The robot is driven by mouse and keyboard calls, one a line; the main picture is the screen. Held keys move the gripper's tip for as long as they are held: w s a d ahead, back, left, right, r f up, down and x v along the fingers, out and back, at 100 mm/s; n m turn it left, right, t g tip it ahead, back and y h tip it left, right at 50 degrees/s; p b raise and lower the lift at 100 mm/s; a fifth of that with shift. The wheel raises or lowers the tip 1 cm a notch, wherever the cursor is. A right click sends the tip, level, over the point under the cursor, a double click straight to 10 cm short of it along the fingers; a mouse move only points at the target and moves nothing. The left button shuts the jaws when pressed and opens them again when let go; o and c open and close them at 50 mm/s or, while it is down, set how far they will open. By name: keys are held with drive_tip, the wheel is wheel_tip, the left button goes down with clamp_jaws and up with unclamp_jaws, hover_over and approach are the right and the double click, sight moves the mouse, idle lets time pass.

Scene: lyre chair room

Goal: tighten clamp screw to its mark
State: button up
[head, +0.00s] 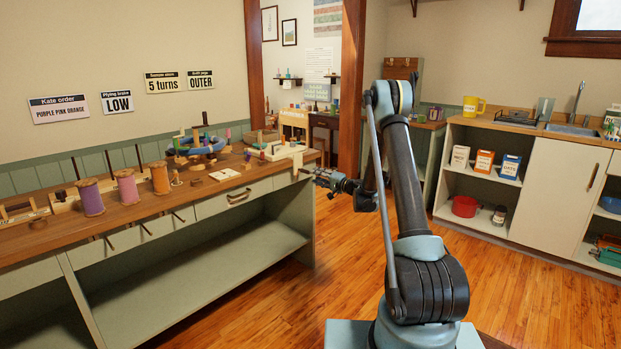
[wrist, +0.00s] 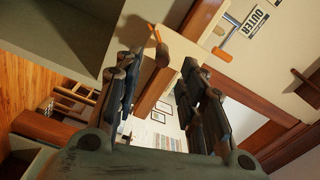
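My gripper (head: 328,180) hangs in the air just off the right-hand end of the workbench (head: 150,198). In the wrist view my gripper (wrist: 168,85) has its two dark fingers spread apart, with nothing held between them. A small orange peg-like piece (wrist: 157,34) shows beyond the left finger, beside a pale block. I cannot tell whether either belongs to the clamp screw. No mark can be made out.
Purple (head: 90,197), pink (head: 127,187) and orange (head: 160,178) spools stand on the bench. A "5 turns" sign (head: 165,82) and an "OUTER" sign (head: 200,80) hang above. Shelves with boxes and a sink stand at right. The wooden floor (head: 270,305) between is clear.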

sight(306, 172)
drive_tip(key=shift+v, duration=2.15)
drive_tip(key=s+d+m, duration=0.3)
drive_tip(key=d+m, duration=0.1)
drive_tip(key=m, duration=0.5)
drive_tip(key=x, duration=1.7)
drive_tip(key=shift+a+r, duration=0.1)
drive_tip(key=shift+a, duration=0.05)
clamp_jaws()
